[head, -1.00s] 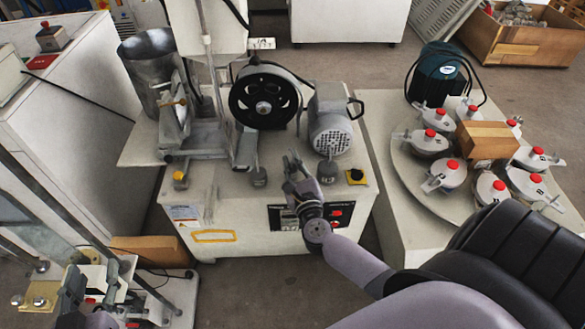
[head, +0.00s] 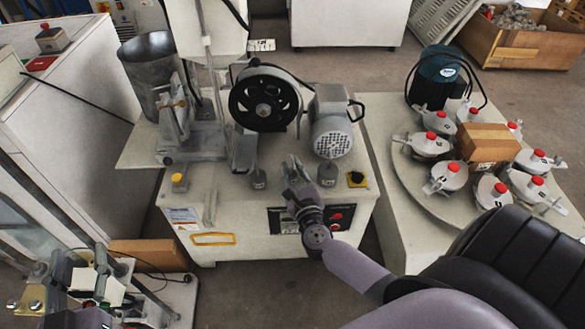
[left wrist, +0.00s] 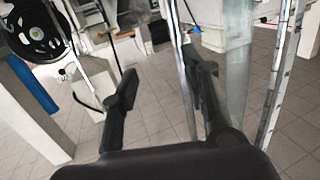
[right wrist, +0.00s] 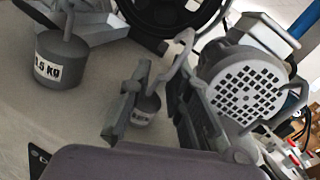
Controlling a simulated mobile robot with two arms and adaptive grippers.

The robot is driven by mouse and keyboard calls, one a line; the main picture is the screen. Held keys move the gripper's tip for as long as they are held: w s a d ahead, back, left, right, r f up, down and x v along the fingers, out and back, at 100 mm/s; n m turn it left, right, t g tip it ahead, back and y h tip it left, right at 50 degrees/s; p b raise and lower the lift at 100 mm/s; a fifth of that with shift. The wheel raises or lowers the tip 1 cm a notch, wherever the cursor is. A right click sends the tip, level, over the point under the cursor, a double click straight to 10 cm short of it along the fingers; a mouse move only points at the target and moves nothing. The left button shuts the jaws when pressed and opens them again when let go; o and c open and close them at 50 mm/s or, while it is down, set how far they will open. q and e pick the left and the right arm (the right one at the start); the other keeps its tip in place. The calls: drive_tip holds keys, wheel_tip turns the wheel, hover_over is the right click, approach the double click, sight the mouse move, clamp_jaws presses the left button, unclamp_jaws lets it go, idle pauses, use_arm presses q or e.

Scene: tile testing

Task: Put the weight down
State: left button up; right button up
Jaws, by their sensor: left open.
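A grey weight with a hook (head: 327,173) stands on the machine's top below the motor. It also shows in the right wrist view (right wrist: 145,108), between and beyond the fingers, its label too small to read surely. A larger weight marked with kg (right wrist: 58,62) stands to its left, also in the head view (head: 258,178). My right gripper (head: 293,164) is over the machine's front edge, between the two weights in the picture; its fingers (right wrist: 160,80) are apart. My left gripper (left wrist: 162,80) is open and empty. It is partly hidden at the head view's lower left.
A black wheel (head: 264,97) and a motor (head: 331,122) stand behind the weights. A metal cylinder (head: 150,70) is at the left. On the right, a round plate holds several red-knobbed jars (head: 428,144) around a wooden block (head: 488,145). Upright posts stand near my left gripper.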

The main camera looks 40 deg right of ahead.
drive_tip(key=o, duration=0.3)
